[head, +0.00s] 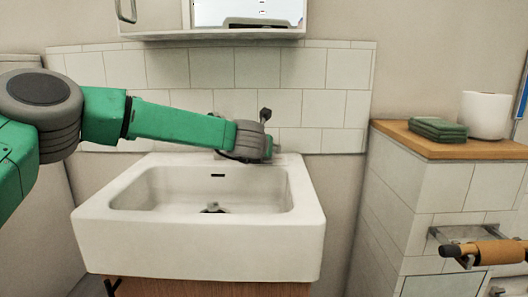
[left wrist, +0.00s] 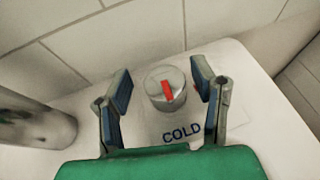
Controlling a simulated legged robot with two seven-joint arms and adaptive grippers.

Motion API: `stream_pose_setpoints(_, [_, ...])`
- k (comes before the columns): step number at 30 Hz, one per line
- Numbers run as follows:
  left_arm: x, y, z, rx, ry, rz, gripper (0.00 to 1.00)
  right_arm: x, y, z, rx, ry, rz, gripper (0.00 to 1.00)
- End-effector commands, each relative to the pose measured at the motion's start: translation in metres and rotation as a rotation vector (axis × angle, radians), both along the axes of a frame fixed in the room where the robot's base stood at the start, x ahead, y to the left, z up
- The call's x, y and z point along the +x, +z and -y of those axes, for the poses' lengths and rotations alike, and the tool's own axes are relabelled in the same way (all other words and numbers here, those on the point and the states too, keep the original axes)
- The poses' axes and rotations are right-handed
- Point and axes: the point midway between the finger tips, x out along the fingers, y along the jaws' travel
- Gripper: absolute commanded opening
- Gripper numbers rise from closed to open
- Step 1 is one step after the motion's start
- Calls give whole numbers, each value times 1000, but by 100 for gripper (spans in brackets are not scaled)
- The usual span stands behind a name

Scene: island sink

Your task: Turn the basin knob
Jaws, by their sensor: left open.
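The basin knob (left wrist: 167,90) is a round metal knob with a red pointer mark, on the white basin's back ledge. The word COLD is printed on the ledge in front of it. In the left wrist view my left gripper (left wrist: 162,78) is open, with one finger on each side of the knob and a visible gap to each. In the head view my left gripper (head: 262,150) is over the back right corner of the white basin (head: 200,248) and hides the knob. My right gripper is not in view.
A shiny metal cylinder (left wrist: 35,125), likely the tap, stands left of the knob. A tiled wall (head: 210,68) is close behind the basin. A cabinet (head: 225,36) hangs above. A wooden counter (head: 405,132) at right holds folded green towels (head: 438,128) and a white roll (head: 485,115).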

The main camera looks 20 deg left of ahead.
Motion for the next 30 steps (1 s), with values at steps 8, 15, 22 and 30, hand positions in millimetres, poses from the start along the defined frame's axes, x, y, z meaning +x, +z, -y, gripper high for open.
stream_pose_setpoints(8, [0,0,-2,-3,-1,0,17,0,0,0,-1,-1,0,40])
stream_pose_setpoints(15, [-1,-1,0,-4,-2,-2,0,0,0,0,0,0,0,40])
stream_pose_setpoints(22, [-1,-2,0,-1,49,-3,0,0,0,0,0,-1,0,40])
stream_pose_setpoints(30, [-1,-3,2,1,222,-6,0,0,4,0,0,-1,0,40])
